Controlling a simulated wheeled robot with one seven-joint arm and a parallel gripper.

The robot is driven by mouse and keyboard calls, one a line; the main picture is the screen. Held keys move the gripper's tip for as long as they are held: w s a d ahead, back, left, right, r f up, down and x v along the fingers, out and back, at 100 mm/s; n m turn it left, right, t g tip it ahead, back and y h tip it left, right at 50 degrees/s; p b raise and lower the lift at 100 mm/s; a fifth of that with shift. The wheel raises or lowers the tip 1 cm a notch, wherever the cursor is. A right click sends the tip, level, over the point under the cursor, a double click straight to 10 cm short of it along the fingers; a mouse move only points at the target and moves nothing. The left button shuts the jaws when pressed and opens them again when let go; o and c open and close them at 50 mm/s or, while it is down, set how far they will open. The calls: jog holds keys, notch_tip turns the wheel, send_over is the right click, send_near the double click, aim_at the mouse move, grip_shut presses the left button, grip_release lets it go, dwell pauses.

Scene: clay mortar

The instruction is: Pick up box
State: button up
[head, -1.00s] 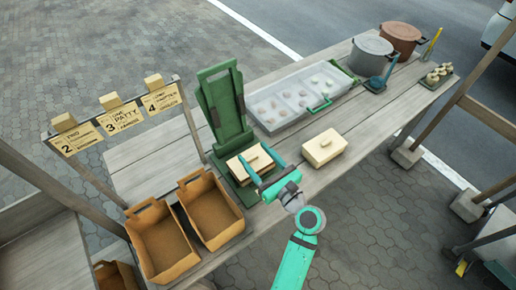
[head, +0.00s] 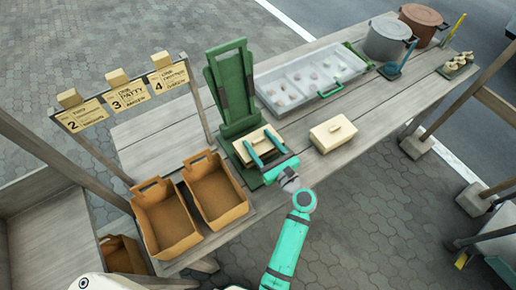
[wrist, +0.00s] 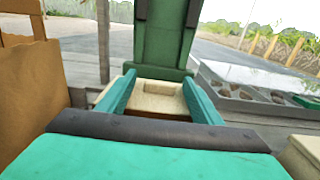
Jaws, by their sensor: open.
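A cream box (head: 241,150) with a lid sits on the base of the green press-like stand (head: 236,95). A second cream box (head: 333,134) with a small handle stands on the table to its right. My gripper (head: 258,139) is open, with its two teal fingers at the box on the stand. In the wrist view, that box (wrist: 158,98) shows between the fingertips of my gripper (wrist: 158,88), in front of the stand's upright (wrist: 166,35). Its lower part is hidden, and I cannot tell whether the fingers touch it.
Two open brown paper bags (head: 218,197) (head: 168,222) stand left of the stand. A clear tray (head: 312,78) with a green handle lies behind the boxes. Pots (head: 388,40) stand at the far right. Number signs (head: 127,94) hang at the left. Bare table lies right of the second box.

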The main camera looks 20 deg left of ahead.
aim_at(253, 135)
jog(key=shift+x, duration=2.4)
jog(key=c, duration=1.4)
jog(key=shift+d, duration=0.1)
grip_shut()
jog(key=shift+r, duration=0.1)
